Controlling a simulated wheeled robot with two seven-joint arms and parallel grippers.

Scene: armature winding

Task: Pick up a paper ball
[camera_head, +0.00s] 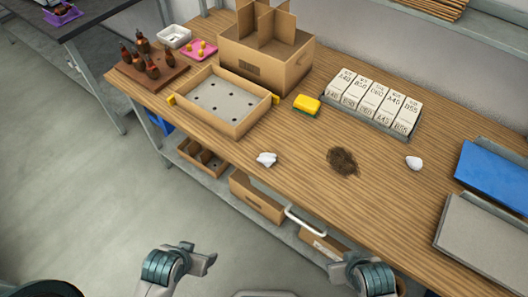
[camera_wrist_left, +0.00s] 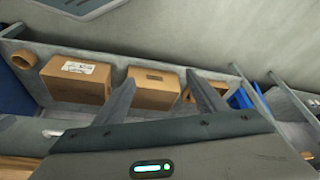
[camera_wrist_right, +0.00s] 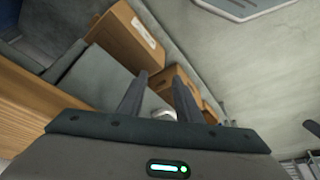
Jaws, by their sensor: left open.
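A white crumpled paper ball (camera_head: 266,159) lies on the wooden table near its front edge. A second white crumpled ball (camera_head: 413,162) lies farther right. My left gripper (camera_wrist_left: 160,88) is open and empty, with its two fingers apart in the left wrist view. My right gripper (camera_wrist_right: 160,82) also has its fingers apart, closer together, with nothing held between them. In the head view both of my arms are low in front of the table, well away from both balls. Neither wrist view shows a paper ball.
A brown fibrous clump (camera_head: 342,161) lies between the balls. Behind are a shallow wooden tray (camera_head: 224,130), a divided cardboard box (camera_head: 262,71), a yellow sponge (camera_head: 307,103) and labelled white boxes (camera_head: 375,101). A blue panel (camera_head: 490,176) is at right. Boxes (camera_head: 257,196) sit on the lower shelf.

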